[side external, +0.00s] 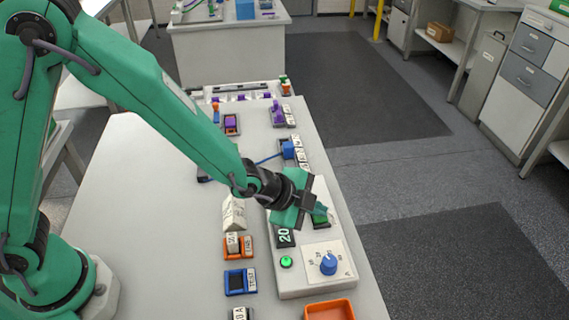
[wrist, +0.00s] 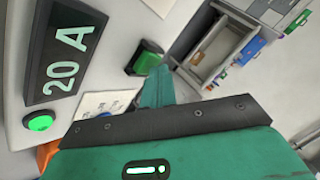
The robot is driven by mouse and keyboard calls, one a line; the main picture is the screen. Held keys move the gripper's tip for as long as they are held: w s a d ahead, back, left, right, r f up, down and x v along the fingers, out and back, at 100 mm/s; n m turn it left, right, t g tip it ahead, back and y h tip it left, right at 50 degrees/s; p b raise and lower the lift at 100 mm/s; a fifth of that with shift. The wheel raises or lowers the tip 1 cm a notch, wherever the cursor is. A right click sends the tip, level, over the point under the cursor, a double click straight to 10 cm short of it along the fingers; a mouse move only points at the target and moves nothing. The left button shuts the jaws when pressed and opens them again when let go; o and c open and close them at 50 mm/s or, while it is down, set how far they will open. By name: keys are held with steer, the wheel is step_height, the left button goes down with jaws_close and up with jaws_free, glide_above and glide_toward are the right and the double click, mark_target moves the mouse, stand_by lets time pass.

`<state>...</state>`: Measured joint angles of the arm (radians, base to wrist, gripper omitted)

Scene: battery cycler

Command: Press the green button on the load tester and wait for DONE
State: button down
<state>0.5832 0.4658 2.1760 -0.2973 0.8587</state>
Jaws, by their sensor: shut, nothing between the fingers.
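The load tester (side external: 304,290) is a long pale box along the table's right edge. Its dark display (wrist: 68,60) reads "20 A" in the wrist view; no DONE shows. The square green button (wrist: 147,58) sits in a black frame; in the side external view the button (side external: 320,219) is partly behind my fingertips. A round green light (wrist: 39,123) glows below the display; it also shows in the side external view (side external: 286,262). My gripper (side external: 320,209) is shut and empty, its fingertips (wrist: 158,88) right at the button. I cannot tell whether they touch it.
A blue knob (side external: 328,264) on a white dial plate sits toward the tester's near end. An orange tray (side external: 330,310) lies in front. Small orange (side external: 238,247) and blue (side external: 240,281) holders stand left of the tester. The table's left part is clear.

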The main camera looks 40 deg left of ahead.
mark_target(314, 217)
steer(key=shift+r, duration=0.75)
steer(key=shift+r, duration=2.5)
steer(key=shift+a+r, duration=0.15)
steer(key=shift+a, duration=0.05)
steer(key=s+a+r+n+y, duration=0.1)
steer(key=s+a+r+n, duration=0.3)
steer(key=a, duration=0.3)
steer(key=s+a+r+n+g+y, duration=0.1)
steer(key=s+a+r+n+y, duration=0.2)
steer(key=a, duration=0.5)
steer(key=s+a+r+n, duration=0.4)
steer(key=a+r+n, duration=0.1)
steer(key=a, duration=0.2)
steer(key=s+a+n+g+y, duration=0.1)
steer(key=s+a+n, duration=0.3)
steer(key=s, duration=0.5)
steer(key=shift+a+r+n, duration=0.25)
steer(key=shift+a+n, duration=0.05)
steer(key=shift+a, duration=0.55)
